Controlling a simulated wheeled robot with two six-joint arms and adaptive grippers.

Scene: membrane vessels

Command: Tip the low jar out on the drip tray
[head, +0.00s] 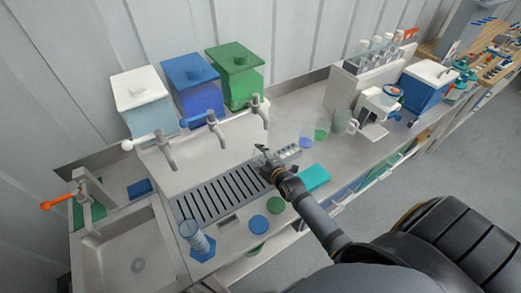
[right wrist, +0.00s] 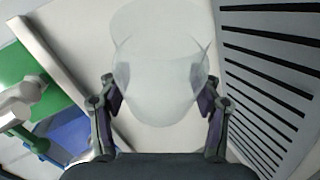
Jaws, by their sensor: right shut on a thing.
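My right gripper (head: 267,163) is at the right end of the slotted drip tray (head: 213,198), low near the counter. In the right wrist view the two fingers (right wrist: 160,100) are shut on the sides of a clear, low jar (right wrist: 160,75). The jar looks see-through, and I see no coloured contents in it. In the head view the gripper mostly hides the jar. The drip tray's dark slots also show at the right of the wrist view (right wrist: 268,75), beside the jar. My left gripper is not in view.
White, blue and green tanks with taps (head: 212,124) stand behind the tray. A clear ribbed vessel (head: 193,236) stands on a blue hexagonal mat at front left. A sink (head: 130,250) is at left. Small blue and green cups (head: 321,132) and a teal block (head: 314,178) are at right.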

